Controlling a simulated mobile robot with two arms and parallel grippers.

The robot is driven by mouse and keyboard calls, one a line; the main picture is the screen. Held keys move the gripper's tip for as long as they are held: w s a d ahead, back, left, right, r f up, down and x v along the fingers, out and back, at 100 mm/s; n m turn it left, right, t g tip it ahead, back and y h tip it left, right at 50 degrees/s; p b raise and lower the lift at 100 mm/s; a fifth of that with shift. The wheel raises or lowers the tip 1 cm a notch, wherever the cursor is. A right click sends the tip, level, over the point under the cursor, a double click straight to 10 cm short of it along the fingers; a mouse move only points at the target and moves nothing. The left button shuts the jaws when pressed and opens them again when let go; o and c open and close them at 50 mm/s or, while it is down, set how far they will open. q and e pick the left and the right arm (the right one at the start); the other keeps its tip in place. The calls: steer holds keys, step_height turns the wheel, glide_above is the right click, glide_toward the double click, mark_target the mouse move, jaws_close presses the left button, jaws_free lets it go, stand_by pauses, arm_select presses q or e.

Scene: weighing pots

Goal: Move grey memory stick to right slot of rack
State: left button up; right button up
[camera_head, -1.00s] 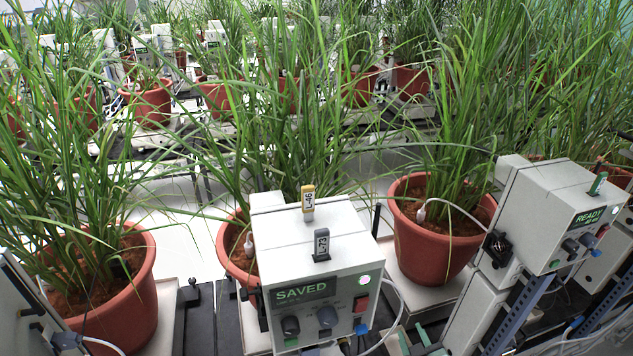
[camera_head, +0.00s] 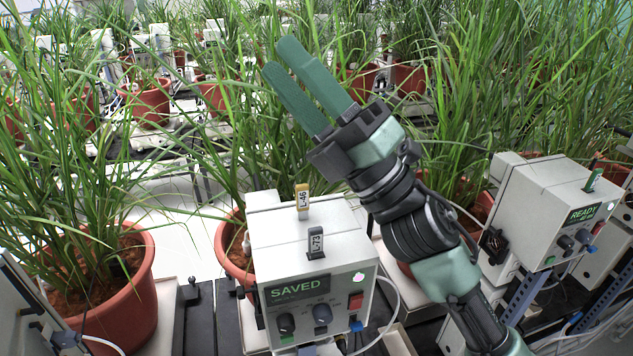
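The grey memory stick (camera_head: 316,242), with a label that seems to read L-73, stands upright in the top of a white box (camera_head: 283,226) whose screen reads SAVED. A yellow memory stick (camera_head: 302,198) stands behind it on the same box. My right gripper (camera_head: 279,58) is raised above and behind the box, with its two green fingers pointing up and left. A gap shows between the fingers, and nothing is held. It is apart from both sticks. I cannot make out a rack in this view. My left gripper is not in view.
A potted plant (camera_head: 118,300) stands at the left, and another pot (camera_head: 232,262) is just behind the SAVED box. Tall leaves crowd the background.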

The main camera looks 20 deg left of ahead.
steer(key=s+a+r+n+g+h, duration=0.1)
steer(key=s+a+n+g+h, duration=0.2)
steer(key=s+a+n+g, duration=0.5)
steer(key=s+a+f+n+g+h, duration=0.1)
steer(key=s+f+n+g+h, duration=0.45)
steer(key=n+h, duration=0.45)
steer(key=n+t+h, duration=0.4)
steer(key=t+h, duration=0.7)
steer(key=h, duration=0.3)
glide_above(316, 228)
steer(key=shift+g, duration=0.25)
steer(key=f, duration=0.6)
steer(key=shift+s+a+f, duration=0.15)
steer(key=shift+a+f, duration=0.05)
steer(key=shift+f, duration=0.1)
steer(key=shift+d+f, duration=0.1)
steer(key=shift+d, duration=0.1)
step_height(316, 228, down, 7)
steer(key=shift+f+p, duration=0.2)
steer(key=shift+p, duration=0.55)
jaws_close()
